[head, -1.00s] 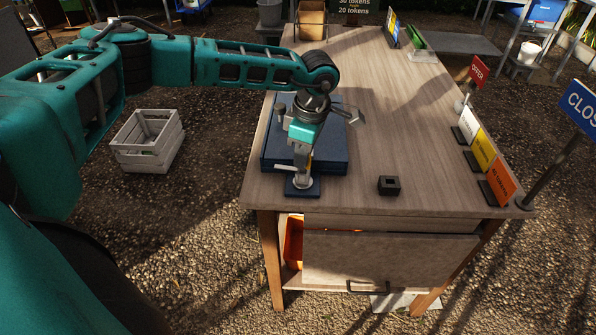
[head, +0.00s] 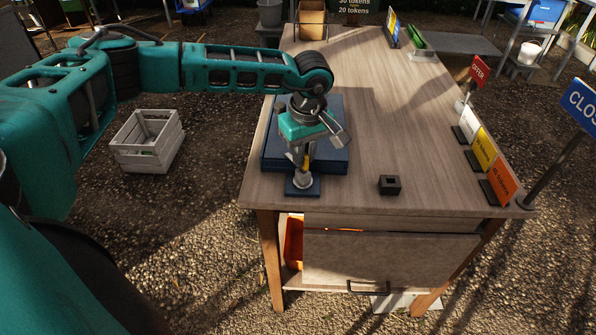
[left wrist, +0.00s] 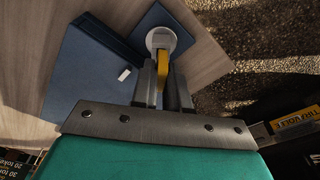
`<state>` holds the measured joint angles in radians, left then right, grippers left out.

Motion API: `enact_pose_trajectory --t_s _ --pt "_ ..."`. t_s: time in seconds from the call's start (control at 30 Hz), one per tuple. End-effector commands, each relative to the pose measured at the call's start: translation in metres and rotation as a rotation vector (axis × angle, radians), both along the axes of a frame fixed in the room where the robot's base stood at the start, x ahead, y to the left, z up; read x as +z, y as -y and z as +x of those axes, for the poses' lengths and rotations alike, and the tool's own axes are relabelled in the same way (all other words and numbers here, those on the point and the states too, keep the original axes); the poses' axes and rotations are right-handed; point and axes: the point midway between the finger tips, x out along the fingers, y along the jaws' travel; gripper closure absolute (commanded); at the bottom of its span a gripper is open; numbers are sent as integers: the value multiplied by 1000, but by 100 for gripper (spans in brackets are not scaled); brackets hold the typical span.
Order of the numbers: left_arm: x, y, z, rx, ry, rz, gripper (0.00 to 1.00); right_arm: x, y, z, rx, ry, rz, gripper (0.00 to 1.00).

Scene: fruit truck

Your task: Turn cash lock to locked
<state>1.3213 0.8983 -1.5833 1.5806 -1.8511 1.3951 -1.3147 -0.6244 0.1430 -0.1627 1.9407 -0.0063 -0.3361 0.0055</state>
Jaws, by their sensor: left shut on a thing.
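The cash box (head: 334,160) is a dark blue flat box on the near left part of the wooden table; it also shows in the left wrist view (left wrist: 85,75). A blue plate at its front carries the round silver cash lock (head: 302,183), seen close up in the left wrist view (left wrist: 160,38). A yellow key-like piece (left wrist: 162,70) extends from the lock. My left gripper (head: 303,168) points down over the lock, its fingers (left wrist: 161,82) shut on the yellow piece. The fingers hide part of it. My right gripper is not in view.
A small dark square block (head: 389,185) lies right of the box on the wooden table (head: 390,120). Price signs (head: 482,152) line the right edge. A drawer (head: 390,262) is below. A white crate (head: 147,141) stands on the ground at left.

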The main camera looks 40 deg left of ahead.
Motion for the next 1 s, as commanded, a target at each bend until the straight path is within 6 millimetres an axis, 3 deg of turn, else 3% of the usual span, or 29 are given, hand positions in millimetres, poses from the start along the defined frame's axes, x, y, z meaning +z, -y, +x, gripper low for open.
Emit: enact_pose_trajectory --t_s 0.37,0.73,1.0 --pt "-1 0 -1 -50 -2 -1 100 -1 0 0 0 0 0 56" --pt "-1 0 -1 -472 -3 -2 100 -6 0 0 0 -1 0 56" --pt "-1 0 -1 -557 -3 -2 100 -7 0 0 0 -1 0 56"
